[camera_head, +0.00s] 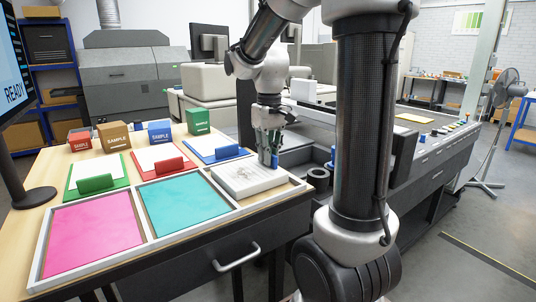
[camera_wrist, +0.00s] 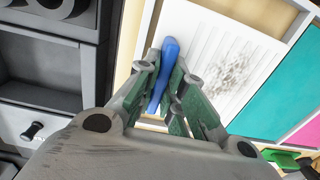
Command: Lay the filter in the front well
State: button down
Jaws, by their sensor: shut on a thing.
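The filter (camera_head: 238,184) is a white ridged panel with a grey smudge. It lies flat at the right end of the white-framed tray (camera_head: 141,214), beside the teal well (camera_head: 180,205). In the wrist view the filter (camera_wrist: 198,42) fills the upper middle.
The pink well (camera_head: 92,235) is at the tray's left. Behind the tray lie boards with green, red and blue (camera_head: 217,150) grips, then several coloured sample boxes (camera_head: 160,132). A monitor (camera_head: 16,75) stands at the left. A dark machine (camera_head: 425,150) borders the table at the right.

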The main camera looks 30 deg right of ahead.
jog(key=c, duration=1.5)
grip_release()
jog(key=shift+f, duration=0.1)
notch_tip(320, 180, up, 12)
jog(key=s+a+f+t, duration=0.1)
jog(key=s+f, duration=0.1)
jog(key=s, duration=0.3)
jog(key=s+a+f+t, duration=0.1)
jog(key=s+f+t, duration=0.1)
jog(key=s, duration=0.4)
jog(key=s+a+f+t, duration=0.1)
jog(key=s+f, duration=0.3)
jog(key=s, duration=0.1)
jog(key=shift+s+f, duration=0.1)
jog(key=shift+s, duration=0.15)
